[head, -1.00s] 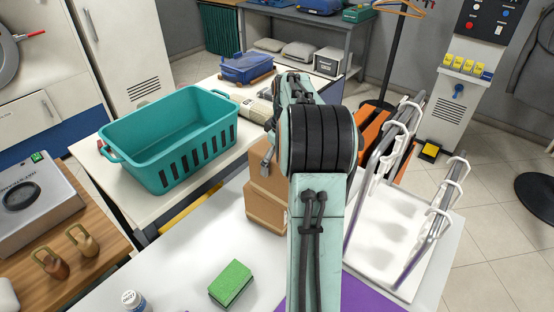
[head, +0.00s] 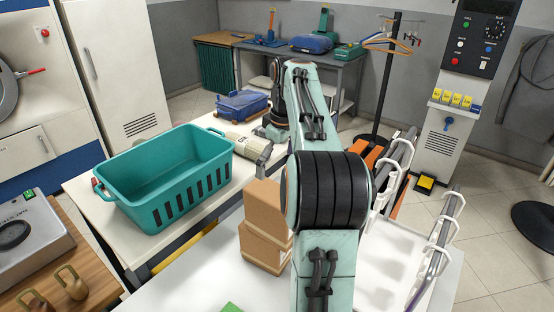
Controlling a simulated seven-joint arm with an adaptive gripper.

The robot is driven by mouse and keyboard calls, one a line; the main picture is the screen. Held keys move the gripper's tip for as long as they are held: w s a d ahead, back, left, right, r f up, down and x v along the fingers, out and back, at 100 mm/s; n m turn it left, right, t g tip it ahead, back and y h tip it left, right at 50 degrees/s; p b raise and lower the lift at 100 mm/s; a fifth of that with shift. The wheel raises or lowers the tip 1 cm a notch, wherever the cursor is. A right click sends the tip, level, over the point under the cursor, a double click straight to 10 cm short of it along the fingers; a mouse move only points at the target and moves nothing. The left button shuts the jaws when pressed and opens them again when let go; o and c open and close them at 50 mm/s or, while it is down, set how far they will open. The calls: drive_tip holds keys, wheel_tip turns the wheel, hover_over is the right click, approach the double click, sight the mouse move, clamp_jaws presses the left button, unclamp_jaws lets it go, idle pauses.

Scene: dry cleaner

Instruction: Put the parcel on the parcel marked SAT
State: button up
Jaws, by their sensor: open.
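Two brown cardboard parcels stand one on the other on the white table, left of my arm. The upper parcel (head: 263,206) looks upright, and its right side is partly hidden by my arm. The lower parcel (head: 262,249) is beneath it. No SAT marking can be read on either. My gripper (head: 264,154) is open, beyond and above the parcels, close to a beige roll (head: 238,142) in the picture. It is small and partly hidden, and I see nothing held in it.
A teal basket (head: 165,180) stands on the left table, with a blue case (head: 241,104) behind it. A white rack with metal rails (head: 440,240) is at the right. A green sponge (head: 231,308) shows at the bottom edge. Bare white tabletop lies left of the parcels.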

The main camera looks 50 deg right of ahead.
drive_tip(key=shift+a+r, duration=0.1)
drive_tip(key=shift+r, duration=0.55)
drive_tip(key=a, duration=1.9)
drive_tip(key=s+a+f, duration=0.5)
drive_tip(key=s+a, duration=0.2)
drive_tip(key=s, duration=0.1)
drive_tip(key=s+a+f+n+g, duration=0.1)
drive_tip(key=s+a+f, duration=0.4)
drive_tip(key=s+a, duration=0.3)
drive_tip(key=shift+s+a+g+y, duration=0.2)
drive_tip(key=shift+g+y, duration=0.1)
drive_tip(key=shift+y, duration=0.1)
